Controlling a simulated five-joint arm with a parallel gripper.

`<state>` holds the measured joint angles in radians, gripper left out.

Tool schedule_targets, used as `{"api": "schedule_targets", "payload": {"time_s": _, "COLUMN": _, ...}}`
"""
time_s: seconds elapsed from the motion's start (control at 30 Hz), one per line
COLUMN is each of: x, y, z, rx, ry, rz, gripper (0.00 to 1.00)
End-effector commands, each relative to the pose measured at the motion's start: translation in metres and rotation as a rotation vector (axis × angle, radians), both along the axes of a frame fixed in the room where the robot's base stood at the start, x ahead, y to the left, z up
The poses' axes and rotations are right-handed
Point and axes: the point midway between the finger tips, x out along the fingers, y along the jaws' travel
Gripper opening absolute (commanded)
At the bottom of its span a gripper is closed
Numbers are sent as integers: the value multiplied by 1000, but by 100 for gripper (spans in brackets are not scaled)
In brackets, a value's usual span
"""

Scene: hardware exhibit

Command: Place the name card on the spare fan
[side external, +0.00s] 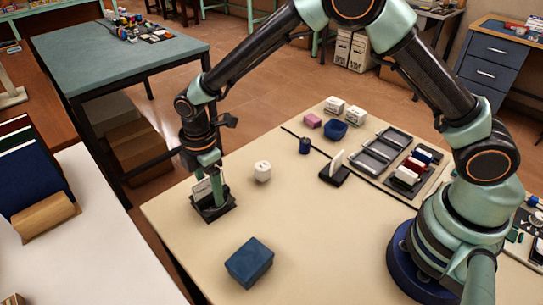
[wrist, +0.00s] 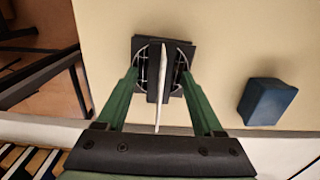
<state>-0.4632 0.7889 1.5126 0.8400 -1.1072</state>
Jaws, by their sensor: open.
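The spare fan (side external: 228,209) is a flat black square at the left part of the beige table. It also shows in the wrist view (wrist: 186,46), with a round wire guard. A name card (wrist: 172,66), white and seen nearly edge-on, stands upright in a black base over the fan. It shows partly behind my gripper in the side view (side external: 201,190). The base appears to rest on the fan. My gripper (side external: 210,188) points down there, open, with a green finger on each side of the card in the wrist view (wrist: 160,76).
A dark blue box (side external: 249,262) lies near the front edge, and a white cylinder (side external: 262,171) stands right of the fan. Another white card in a black base (side external: 334,174) stands mid-table. A grey tray (side external: 378,152) and small blocks lie farther right.

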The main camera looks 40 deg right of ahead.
Motion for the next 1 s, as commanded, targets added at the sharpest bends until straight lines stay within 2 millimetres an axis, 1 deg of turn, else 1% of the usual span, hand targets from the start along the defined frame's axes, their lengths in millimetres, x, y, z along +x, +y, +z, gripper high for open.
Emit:
{"api": "schedule_targets", "payload": {"time_s": 0.17, "x": 1, "y": 0, "z": 20, "rx": 2, "ry": -4, "rz": 0, "gripper": 69}}
{"api": "schedule_targets", "payload": {"time_s": 0.5, "x": 1, "y": 0, "z": 89, "rx": 2, "ry": -5, "rz": 0, "gripper": 69}}
{"api": "schedule_targets", "payload": {"time_s": 0.63, "x": 1, "y": 0, "z": 107, "rx": 2, "ry": -3, "rz": 0, "gripper": 69}}
{"api": "schedule_targets", "payload": {"time_s": 0.8, "x": 0, "y": -1, "z": 121, "rx": 1, "ry": -3, "rz": -4, "gripper": 69}}
{"api": "schedule_targets", "payload": {"time_s": 0.87, "x": 0, "y": -4, "z": 126, "rx": 4, "ry": -7, "rz": -22, "gripper": 69}}
{"api": "schedule_targets", "payload": {"time_s": 0.93, "x": -1, "y": -12, "z": 136, "rx": 11, "ry": -22, "rz": -69, "gripper": 69}}
{"api": "schedule_targets", "payload": {"time_s": 1.0, "x": -4, "y": -27, "z": 150, "rx": 24, "ry": -46, "rz": -149, "gripper": 69}}
